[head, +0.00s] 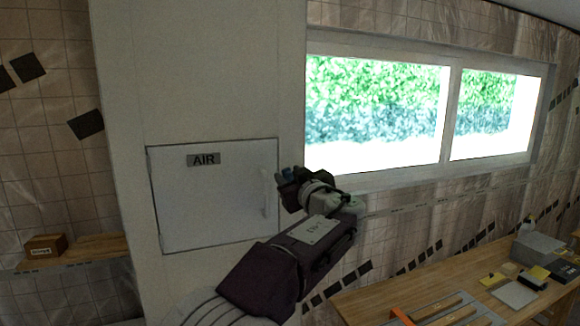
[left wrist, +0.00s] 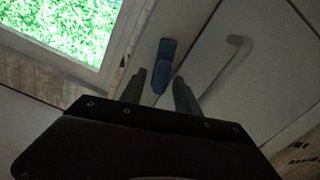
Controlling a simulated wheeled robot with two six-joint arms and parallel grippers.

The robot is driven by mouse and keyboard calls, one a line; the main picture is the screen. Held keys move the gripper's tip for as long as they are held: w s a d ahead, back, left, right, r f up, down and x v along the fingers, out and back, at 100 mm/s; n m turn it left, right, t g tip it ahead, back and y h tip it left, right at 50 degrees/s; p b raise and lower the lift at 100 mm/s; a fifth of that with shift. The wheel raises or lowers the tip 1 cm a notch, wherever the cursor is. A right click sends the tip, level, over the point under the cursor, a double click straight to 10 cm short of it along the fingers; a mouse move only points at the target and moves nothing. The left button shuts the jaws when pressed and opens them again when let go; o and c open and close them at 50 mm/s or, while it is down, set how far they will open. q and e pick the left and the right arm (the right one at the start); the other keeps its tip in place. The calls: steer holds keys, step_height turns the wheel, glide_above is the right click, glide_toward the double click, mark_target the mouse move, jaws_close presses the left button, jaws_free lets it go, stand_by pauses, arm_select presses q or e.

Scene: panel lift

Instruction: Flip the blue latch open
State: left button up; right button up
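The panel door marked AIR (head: 205,215) is flat and closed-looking on a pale column, with a white handle (head: 266,192) near its right edge. The handle also shows in the left wrist view (left wrist: 228,68). The blue latch (left wrist: 166,52) sits on the pale surface beside the door's edge. My left gripper (left wrist: 162,82) is open, with one dark finger on each side of the latch's lower end. I cannot tell whether the fingers touch it. In the head view my left gripper (head: 287,186) is just right of the handle and mostly hides the latch. My right gripper is out of view.
A window (head: 375,105) is right of the column. A wooden workbench (head: 375,297) at the lower right holds a grey box (head: 538,247) and other items. A shelf (head: 90,250) at the left carries a small brown box (head: 45,246).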

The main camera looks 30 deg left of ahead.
arm_select(q)
steer(key=shift+d, duration=0.1)
jaws_close()
steer(key=m+b, duration=0.1)
steer(key=b, duration=0.2)
steer(key=shift+w+d+f+m+b, duration=0.25)
steer(key=shift+w+m+b, duration=0.05)
steer(key=shift+m+b, duration=0.1)
steer(key=shift+w+d+r+m+b, duration=0.15)
steer(key=shift+w+r+m+b, duration=0.15)
steer(key=shift+m, duration=0.4)
steer(key=shift+s, duration=0.1)
jaws_free()
